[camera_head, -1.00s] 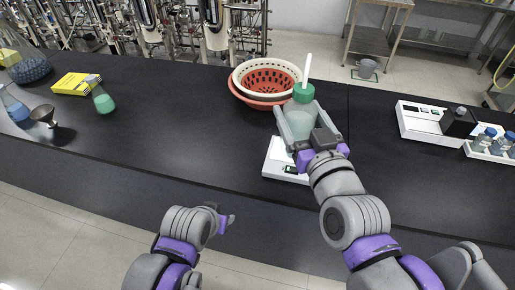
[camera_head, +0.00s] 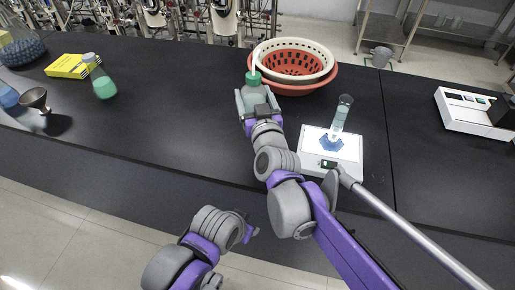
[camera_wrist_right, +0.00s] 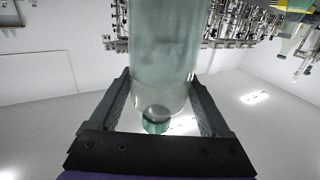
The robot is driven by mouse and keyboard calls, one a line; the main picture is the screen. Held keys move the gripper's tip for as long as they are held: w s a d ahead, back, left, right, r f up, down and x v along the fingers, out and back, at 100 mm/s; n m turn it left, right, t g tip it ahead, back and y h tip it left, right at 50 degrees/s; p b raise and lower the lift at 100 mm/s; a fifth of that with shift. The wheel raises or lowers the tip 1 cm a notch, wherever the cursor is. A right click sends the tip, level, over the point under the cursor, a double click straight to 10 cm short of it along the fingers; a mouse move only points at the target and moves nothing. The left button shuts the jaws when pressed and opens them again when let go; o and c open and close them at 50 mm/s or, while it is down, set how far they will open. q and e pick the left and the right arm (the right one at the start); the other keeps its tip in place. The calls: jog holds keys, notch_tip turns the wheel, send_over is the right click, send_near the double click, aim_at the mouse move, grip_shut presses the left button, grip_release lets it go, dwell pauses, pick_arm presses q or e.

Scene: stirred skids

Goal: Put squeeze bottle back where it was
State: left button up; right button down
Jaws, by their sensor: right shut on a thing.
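The squeeze bottle (camera_head: 255,94) is pale green and see-through, with a green cap and a white nozzle. My right gripper (camera_head: 256,103) is shut around its body and holds it upright, left of the colander. In the right wrist view the bottle (camera_wrist_right: 162,55) stands between the two fingers of the right gripper (camera_wrist_right: 162,98). The bottle's foot is hidden in the head view, so I cannot tell whether it touches the table. My left gripper (camera_head: 249,233) is low in front of the table edge; its jaws are too unclear to judge.
A white scale (camera_head: 347,151) carries a clear cylinder (camera_head: 340,115) with a blue foot. A red and cream colander (camera_head: 323,77) stands behind. A green flask (camera_head: 103,82), yellow box (camera_head: 72,66) and funnel (camera_head: 36,99) are at left. The table between flask and bottle is clear.

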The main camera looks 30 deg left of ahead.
jog(key=shift+w+a+f, duration=0.1)
jog(key=shift+a+f, duration=0.25)
jog(key=shift+f, duration=0.1)
notch_tip(320, 180, down, 10)
jog(key=shift+r+b, duration=0.15)
jog(key=shift+b, duration=0.35)
grip_release()
jog(key=shift+f, duration=0.2)
jog(key=shift+r, duration=0.3)
jog(key=v, duration=1.2)
jog(key=shift+f, duration=0.1)
